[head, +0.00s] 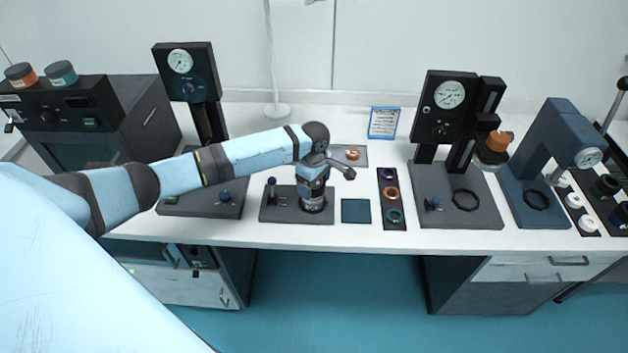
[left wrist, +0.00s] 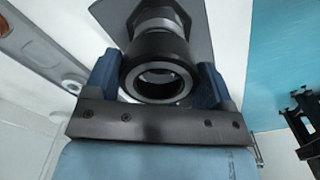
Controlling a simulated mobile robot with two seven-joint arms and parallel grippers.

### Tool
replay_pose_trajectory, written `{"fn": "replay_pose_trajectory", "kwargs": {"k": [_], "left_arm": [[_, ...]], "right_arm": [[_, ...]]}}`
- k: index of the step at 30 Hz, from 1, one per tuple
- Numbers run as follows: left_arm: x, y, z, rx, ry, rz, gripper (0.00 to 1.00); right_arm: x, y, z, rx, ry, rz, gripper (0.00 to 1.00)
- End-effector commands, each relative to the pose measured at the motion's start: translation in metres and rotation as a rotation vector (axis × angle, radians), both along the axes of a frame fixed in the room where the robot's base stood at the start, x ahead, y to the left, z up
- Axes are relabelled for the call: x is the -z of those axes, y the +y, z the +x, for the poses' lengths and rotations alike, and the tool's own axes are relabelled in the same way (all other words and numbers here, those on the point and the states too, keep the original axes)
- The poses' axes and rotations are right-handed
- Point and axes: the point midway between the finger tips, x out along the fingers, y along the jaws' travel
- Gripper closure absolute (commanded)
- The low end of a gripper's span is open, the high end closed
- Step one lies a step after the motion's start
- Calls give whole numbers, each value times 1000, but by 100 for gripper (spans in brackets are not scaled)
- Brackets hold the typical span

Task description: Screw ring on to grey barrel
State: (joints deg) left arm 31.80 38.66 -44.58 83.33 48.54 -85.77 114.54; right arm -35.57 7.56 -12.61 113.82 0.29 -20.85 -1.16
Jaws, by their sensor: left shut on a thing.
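My left gripper (head: 313,198) points down over a dark base plate (head: 282,212) on the white table. In the left wrist view its blue fingers (left wrist: 157,78) are shut on a black ring (left wrist: 161,44), one finger on each side. The grey barrel (left wrist: 158,22) shows just beyond the ring, roughly in line with it. The ring looks to be against the barrel's end, but I cannot tell whether the threads have met. In the head view my gripper hides most of the ring and barrel. My right gripper is not in view.
A small clamp post (head: 271,190) stands at the plate's left. A teal mat (head: 355,211) and a dark tray (head: 394,221) with coloured rings lie to the right. Gauge stands (head: 450,118) and a blue-grey press (head: 555,140) stand further right.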

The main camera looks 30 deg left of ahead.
Motion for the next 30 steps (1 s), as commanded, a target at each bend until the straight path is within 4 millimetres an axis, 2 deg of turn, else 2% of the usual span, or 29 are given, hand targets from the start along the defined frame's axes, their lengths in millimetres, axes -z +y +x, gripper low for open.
{"fn": "replay_pose_trajectory", "kwargs": {"k": [14,30], "left_arm": [[0,0,0,0,0,0,46],[0,0,0,0,0,0,46]], "right_arm": [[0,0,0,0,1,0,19],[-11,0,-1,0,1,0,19]]}}
